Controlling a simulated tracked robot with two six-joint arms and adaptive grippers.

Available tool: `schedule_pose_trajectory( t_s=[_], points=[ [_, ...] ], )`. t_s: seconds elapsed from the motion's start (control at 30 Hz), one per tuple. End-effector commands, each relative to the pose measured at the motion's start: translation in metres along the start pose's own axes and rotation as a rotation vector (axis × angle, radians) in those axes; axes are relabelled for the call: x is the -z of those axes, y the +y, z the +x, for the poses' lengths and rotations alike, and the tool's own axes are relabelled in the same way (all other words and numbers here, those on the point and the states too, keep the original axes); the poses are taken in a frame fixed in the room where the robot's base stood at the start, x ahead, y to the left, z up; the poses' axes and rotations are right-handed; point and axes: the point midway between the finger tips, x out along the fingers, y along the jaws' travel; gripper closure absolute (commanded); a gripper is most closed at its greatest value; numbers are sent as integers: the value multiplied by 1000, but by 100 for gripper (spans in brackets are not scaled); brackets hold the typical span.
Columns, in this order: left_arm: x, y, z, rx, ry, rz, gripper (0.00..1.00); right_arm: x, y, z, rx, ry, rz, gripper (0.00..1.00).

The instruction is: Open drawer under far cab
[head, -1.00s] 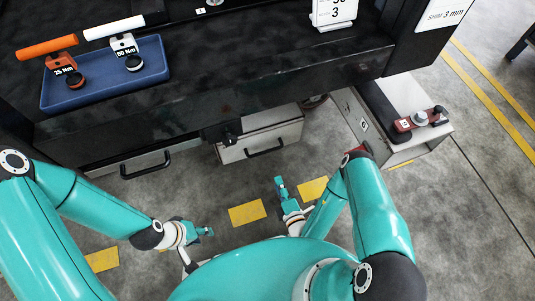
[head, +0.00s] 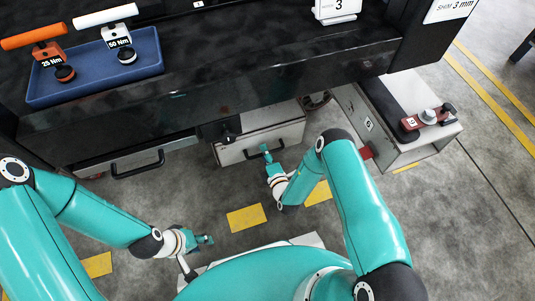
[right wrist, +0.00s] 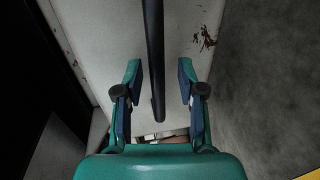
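A grey drawer (head: 240,148) with a black bar handle (head: 262,150) sits under the dark bench, at the middle of the head view. Another pale drawer front (head: 110,168) with a black handle (head: 138,163) is to its left. My right gripper (head: 267,153) is at the middle drawer's handle. In the right wrist view my right gripper (right wrist: 158,82) is open, with the handle bar (right wrist: 154,50) between its fingers and a gap on both sides. My left gripper (head: 207,240) hangs low over the floor, away from the drawers; its fingers are too small to read.
A blue tray (head: 90,86) with an orange-handled and a white-handled tool stands on the dark bench (head: 230,60). The floor between the arms is clear, with yellow marks (head: 246,217).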

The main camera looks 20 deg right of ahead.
Motion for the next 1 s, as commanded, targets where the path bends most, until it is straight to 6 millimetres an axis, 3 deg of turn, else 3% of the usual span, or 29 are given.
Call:
schedule_pose_trajectory(
  t_s=[0.27,0.53,0.8,0.83,1.0],
  points=[
    [0,0,0,0,0,0,60,-1,0,2,-2,1,0,61],
    [0,0,0,0,0,0,60,-1,0,1,-1,0,0,100],
    [0,0,0,0,0,0,60,-1,-1,1,3,-1,1,100],
    [-2,2,1,-1,-5,10,60,-15,2,1,9,-21,0,100],
    [0,0,0,0,0,0,60,-5,-2,-1,6,-10,1,100]
  ],
)
